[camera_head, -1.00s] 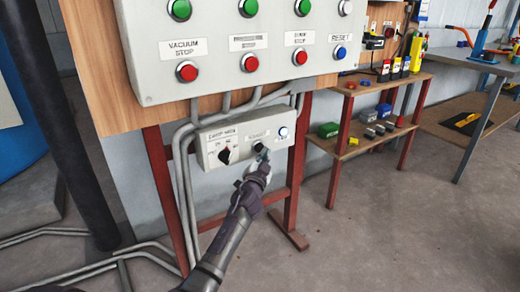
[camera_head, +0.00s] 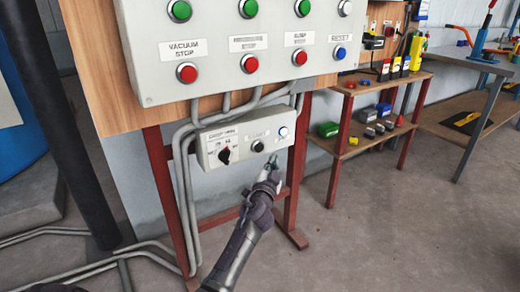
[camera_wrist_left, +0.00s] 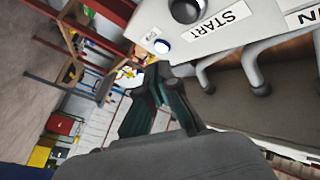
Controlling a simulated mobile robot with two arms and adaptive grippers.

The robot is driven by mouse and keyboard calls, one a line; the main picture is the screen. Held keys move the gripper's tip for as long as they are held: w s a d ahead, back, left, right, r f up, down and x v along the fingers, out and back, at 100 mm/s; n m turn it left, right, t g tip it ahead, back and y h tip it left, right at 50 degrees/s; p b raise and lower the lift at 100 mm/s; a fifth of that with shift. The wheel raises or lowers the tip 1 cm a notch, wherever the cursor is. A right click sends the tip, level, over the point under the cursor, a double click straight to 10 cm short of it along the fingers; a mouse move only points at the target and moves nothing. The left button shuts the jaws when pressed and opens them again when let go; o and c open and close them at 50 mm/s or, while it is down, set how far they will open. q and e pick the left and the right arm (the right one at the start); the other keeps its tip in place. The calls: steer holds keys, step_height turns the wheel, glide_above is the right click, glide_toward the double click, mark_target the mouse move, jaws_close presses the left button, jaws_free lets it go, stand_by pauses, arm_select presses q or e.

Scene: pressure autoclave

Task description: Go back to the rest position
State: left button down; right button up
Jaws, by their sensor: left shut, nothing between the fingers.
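My left gripper (camera_head: 272,164) is shut and empty, in front of and just below the right end of the small control box (camera_head: 210,160). It looks apart from the box. The box has a black rotary selector (camera_head: 224,155) at left, a black start knob (camera_head: 257,146) in the middle and a lit white-blue button (camera_head: 283,132) at right. In the left wrist view the gripper fingers (camera_wrist_left: 160,105) show dark green, with the start knob (camera_wrist_left: 185,10) and the lit button (camera_wrist_left: 161,46) beyond them. My right gripper is not in view.
A large grey panel (camera_head: 215,75) with green, red and blue buttons hangs above the box. Grey conduits (camera_head: 183,200) and red posts (camera_head: 160,190) stand left of my arm. A shelf (camera_head: 345,150) and workbench (camera_head: 480,65) are at right. The floor (camera_head: 370,230) at lower right is clear.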

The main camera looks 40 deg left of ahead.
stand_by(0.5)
